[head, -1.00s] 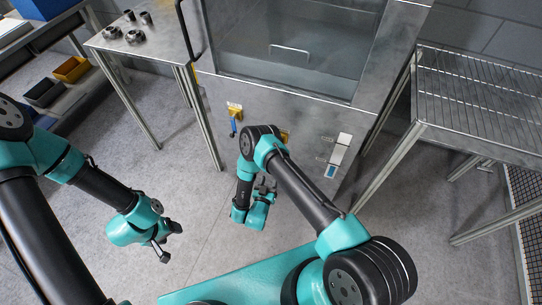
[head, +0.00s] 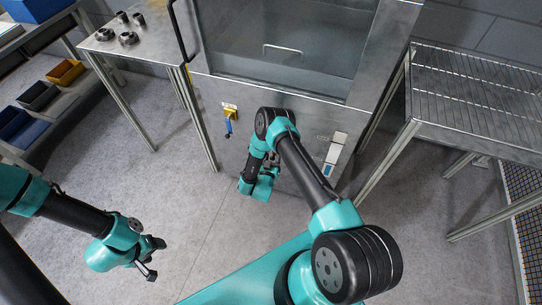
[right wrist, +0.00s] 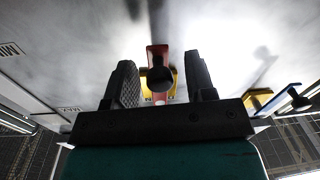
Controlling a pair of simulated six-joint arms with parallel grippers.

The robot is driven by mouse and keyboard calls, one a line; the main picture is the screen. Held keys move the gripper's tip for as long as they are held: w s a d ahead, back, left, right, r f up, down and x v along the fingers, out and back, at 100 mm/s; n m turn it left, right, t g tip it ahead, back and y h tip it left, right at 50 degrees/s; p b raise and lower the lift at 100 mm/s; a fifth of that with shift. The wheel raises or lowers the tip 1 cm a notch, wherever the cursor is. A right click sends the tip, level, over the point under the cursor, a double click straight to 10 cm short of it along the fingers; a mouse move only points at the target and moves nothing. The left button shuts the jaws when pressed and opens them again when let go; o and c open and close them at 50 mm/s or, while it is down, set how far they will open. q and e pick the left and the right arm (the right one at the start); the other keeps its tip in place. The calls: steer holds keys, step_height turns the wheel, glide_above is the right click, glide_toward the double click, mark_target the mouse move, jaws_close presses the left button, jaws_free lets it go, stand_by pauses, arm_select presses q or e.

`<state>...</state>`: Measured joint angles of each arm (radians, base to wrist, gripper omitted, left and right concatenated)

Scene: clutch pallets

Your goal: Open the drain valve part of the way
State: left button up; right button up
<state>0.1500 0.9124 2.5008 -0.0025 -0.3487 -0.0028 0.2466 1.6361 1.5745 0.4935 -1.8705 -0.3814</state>
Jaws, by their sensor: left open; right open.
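A red valve handle (right wrist: 158,58) with a dark round end, on a yellow fitting (right wrist: 172,82), is in the right wrist view. My right gripper (right wrist: 160,75) is open, its two fingers on either side of the handle in the picture; I see no contact. In the head view my right gripper (head: 271,161) is low before the machine front, and my arm hides the red handle there. A second valve with a blue handle (head: 228,128) is left of it and also shows in the right wrist view (right wrist: 280,99). My left gripper (head: 153,258) is open and empty over the floor.
The steel machine (head: 218,95) has a glazed door with a bar handle (head: 283,48). A white panel (head: 335,150) is right of my arm. A table (head: 150,48) with metal parts stands left, a wire-topped table (head: 470,95) right. Open floor lies in front.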

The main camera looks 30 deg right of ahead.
steer(key=shift+x, duration=0.9)
steer(key=shift+c, duration=0.2)
jaws_close()
